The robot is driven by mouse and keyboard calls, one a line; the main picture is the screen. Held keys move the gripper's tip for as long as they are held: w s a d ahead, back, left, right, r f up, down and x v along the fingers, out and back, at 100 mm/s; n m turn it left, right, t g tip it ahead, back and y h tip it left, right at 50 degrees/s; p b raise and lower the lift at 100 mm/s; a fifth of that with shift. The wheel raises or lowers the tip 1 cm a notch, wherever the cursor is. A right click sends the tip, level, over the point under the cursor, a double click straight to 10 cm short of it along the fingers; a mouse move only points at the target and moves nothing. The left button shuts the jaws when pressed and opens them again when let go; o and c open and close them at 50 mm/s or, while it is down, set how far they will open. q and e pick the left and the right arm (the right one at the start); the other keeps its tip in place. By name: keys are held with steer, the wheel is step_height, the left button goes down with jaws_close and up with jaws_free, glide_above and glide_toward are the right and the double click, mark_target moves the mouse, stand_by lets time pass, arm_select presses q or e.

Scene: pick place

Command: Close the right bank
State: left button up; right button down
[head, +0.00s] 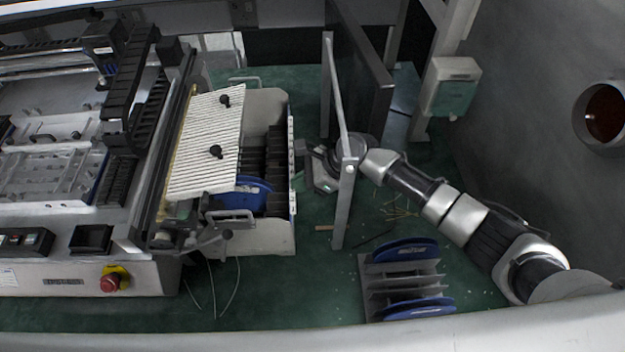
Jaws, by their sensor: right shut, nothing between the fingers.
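The right bank (275,232) appears to be the pale box-shaped unit beside the machine. It has a white ribbed top (207,130) with two black knobs, a dark slotted interior with a blue reel, and looped handles at its far and near ends. My right gripper (313,168) is at the right side of the bank, close to its right face. I cannot tell whether it touches. The gripper is shut and holds nothing; a grey upright bar partly hides my wrist. My left gripper is not in view.
The grey bar (342,205) and a dark panel (365,75) stand close to my right arm. A rack with blue reels (405,250) sits on the green floor at the front. The machine (75,215) with a red button fills the left. Loose strips lie on the floor.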

steer(key=v, duration=0.7)
steer(key=shift+d+b, duration=0.2)
steer(key=shift+b, duration=0.2)
